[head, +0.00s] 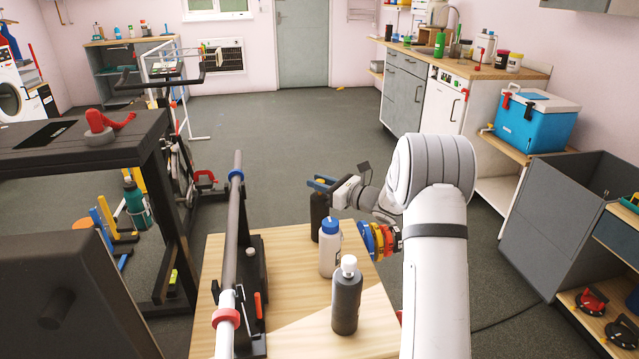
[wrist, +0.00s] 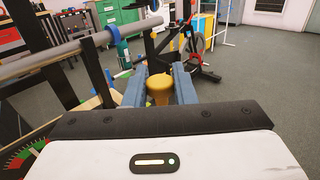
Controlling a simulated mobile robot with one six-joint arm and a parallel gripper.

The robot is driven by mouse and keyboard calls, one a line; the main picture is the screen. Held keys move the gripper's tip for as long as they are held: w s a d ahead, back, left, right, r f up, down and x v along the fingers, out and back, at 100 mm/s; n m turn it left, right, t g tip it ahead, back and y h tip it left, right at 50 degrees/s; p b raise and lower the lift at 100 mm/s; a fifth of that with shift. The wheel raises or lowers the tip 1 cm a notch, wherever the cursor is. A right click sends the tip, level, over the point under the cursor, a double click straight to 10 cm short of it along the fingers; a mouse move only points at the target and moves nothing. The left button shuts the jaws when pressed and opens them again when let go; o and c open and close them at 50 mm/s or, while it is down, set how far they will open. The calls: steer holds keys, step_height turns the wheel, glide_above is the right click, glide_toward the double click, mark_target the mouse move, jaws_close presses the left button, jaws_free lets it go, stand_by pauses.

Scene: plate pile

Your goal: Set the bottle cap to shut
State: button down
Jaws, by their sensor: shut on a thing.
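A dark bottle (head: 320,217) stands on the small wooden table, near its far edge. My gripper (head: 321,184) is at the top of this bottle, with its blue fingers level with the cap. In the wrist view the yellow cap (wrist: 159,89) sits between the two blue fingers of my gripper (wrist: 158,86), which are shut on it. I cannot tell how far the cap is turned. A white bottle with a blue cap (head: 330,250) and a dark grey bottle with a white cap (head: 346,300) stand nearer on the same table.
A long grey bar on a black stand (head: 238,215) runs along the left of the wooden table (head: 285,335). Coloured discs (head: 377,240) are at the table's right edge, beside my arm.

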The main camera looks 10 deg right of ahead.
step_height(320, 180, down, 2)
steer(key=shift+f+b, duration=0.1)
steer(key=shift+b, duration=0.55)
steer(key=c, duration=1.3)
jaws_free()
steer(key=shift+o, duration=0.3)
steer(key=p+v, duration=0.1)
steer(key=v, duration=0.6)
steer(key=shift+s+d, duration=0.3)
steer(key=shift+s, duration=0.05)
